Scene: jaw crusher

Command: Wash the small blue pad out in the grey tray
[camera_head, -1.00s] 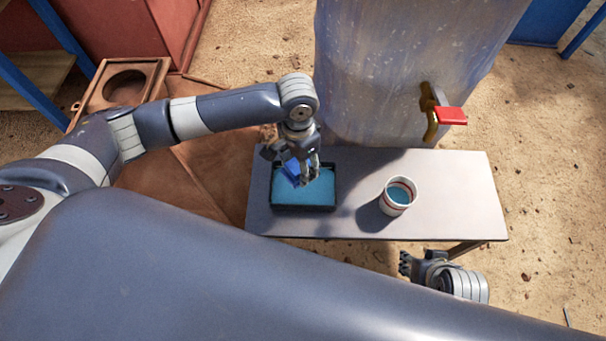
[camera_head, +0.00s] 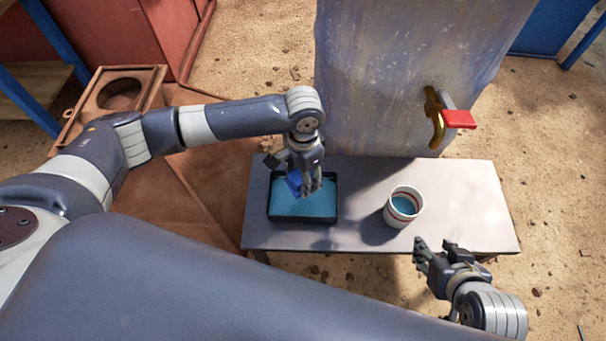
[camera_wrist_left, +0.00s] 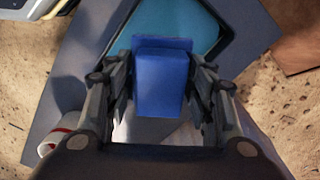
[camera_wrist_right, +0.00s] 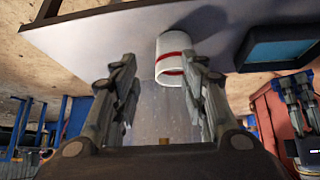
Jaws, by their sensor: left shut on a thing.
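The small blue pad (camera_head: 294,184) is held between the fingers of my left gripper (camera_head: 305,186), which is shut on it. In the left wrist view the pad (camera_wrist_left: 161,85) fills the space between the fingers. The grey tray (camera_head: 272,214) has a dark rim and holds blue liquid. The pad is over the tray; I cannot tell whether it touches the liquid. In the left wrist view the tray's liquid (camera_wrist_left: 200,28) shows beyond the pad. My right gripper (camera_head: 432,254) is open and empty, by the table's front right edge.
A white cup (camera_head: 403,206) with a red band and blue liquid stands right of the tray on the grey table (camera_head: 470,215). A large barrel (camera_head: 390,80) with a brass tap and red handle (camera_head: 458,119) stands behind. The table's right end is clear.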

